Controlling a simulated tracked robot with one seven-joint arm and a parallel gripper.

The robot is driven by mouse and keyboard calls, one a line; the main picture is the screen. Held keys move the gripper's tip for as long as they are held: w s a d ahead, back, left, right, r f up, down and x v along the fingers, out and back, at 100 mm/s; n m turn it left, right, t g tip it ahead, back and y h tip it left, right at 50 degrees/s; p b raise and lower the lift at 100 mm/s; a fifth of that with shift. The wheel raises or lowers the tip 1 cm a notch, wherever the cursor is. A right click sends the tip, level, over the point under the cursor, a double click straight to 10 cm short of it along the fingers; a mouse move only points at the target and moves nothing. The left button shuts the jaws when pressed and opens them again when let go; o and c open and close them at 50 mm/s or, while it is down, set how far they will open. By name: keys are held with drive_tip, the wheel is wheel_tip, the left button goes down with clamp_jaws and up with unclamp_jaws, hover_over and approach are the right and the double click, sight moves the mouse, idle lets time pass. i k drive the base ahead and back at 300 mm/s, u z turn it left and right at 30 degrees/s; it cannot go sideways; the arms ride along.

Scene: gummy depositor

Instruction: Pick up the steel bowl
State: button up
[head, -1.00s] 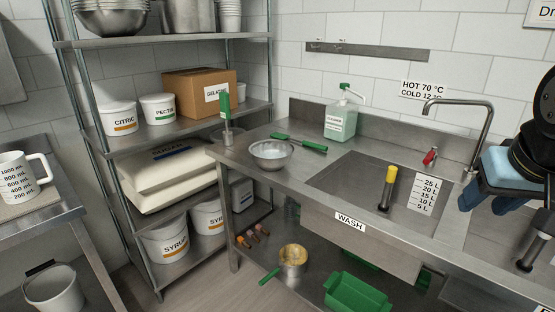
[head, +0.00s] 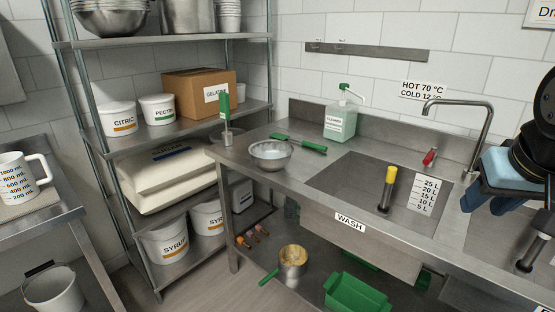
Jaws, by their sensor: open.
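A small steel bowl (head: 271,160) stands upright on the left part of the steel wash counter, with a pale, light-blue-looking interior. A green-handled tool (head: 300,143) lies just behind it, and an upright green-handled tool (head: 226,120) stands to its left. My gripper (head: 492,200) shows at the right edge, with dark blue fingertips apart, over the right side of the counter and far from the bowl. It is open. A light blue block shows at the fingers; I cannot tell whether it is part of the gripper.
A cleaner bottle (head: 340,122) stands behind the bowl. Larger steel bowls (head: 110,22) sit on the top shelf. A pot (head: 292,262) and green bin (head: 356,293) are below.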

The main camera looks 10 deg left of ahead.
sight(269, 155)
drive_tip(key=u, duration=0.3)
drive_tip(key=i, duration=0.15)
drive_tip(key=z, duration=2.75)
drive_tip(key=k, duration=1.55)
drive_tip(key=u, duration=1.65)
drive_tip(key=i, duration=0.6)
drive_tip(key=u, duration=0.05)
